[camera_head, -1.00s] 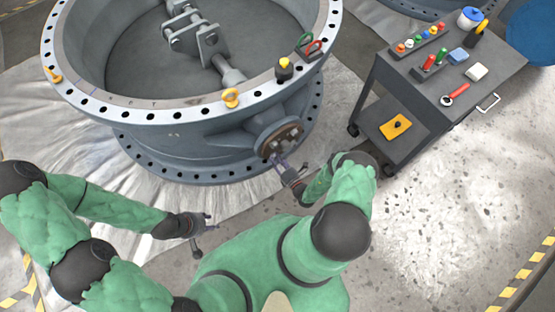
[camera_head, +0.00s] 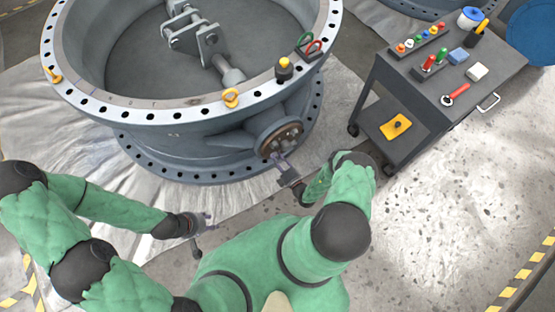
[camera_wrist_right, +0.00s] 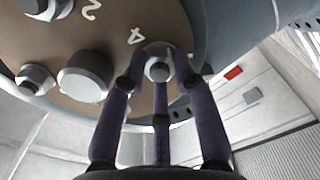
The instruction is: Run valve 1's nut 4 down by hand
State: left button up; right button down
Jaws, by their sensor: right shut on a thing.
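Valve 1 (camera_head: 190,120) is a large grey ring-shaped body with a round brown flange plate (camera_head: 279,139) on its near side. The right wrist view shows this plate (camera_wrist_right: 120,38) with painted numbers 2 and 4 and several nuts and studs. Nut 4 (camera_wrist_right: 159,69) is a metal nut beside the number 4. My right gripper (camera_head: 278,158) is at the flange; its dark purple fingers (camera_wrist_right: 160,75) are closed around nut 4 and partly hide it. My left gripper (camera_head: 204,222) is away from the valve, empty, with its fingers spread.
A dark tool cart (camera_head: 455,70) stands at the right with coloured tools and a red-handled wrench (camera_head: 455,94) on top. A yellow item (camera_head: 396,126) lies on its lower shelf. Open floor lies right of my right arm.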

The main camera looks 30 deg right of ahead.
jog(key=shift+s+a+m, duration=0.15)
jog(key=shift+a+m, duration=0.25)
jog(key=shift+m, duration=0.6)
jog(key=c, duration=1)
grip_release()
jog(key=shift+o, duration=0.2)
jog(key=shift+d, duration=0.1)
jog(key=s+d, duration=0.1)
jog(key=s, duration=1)
jog(key=shift+s, duration=0.4)
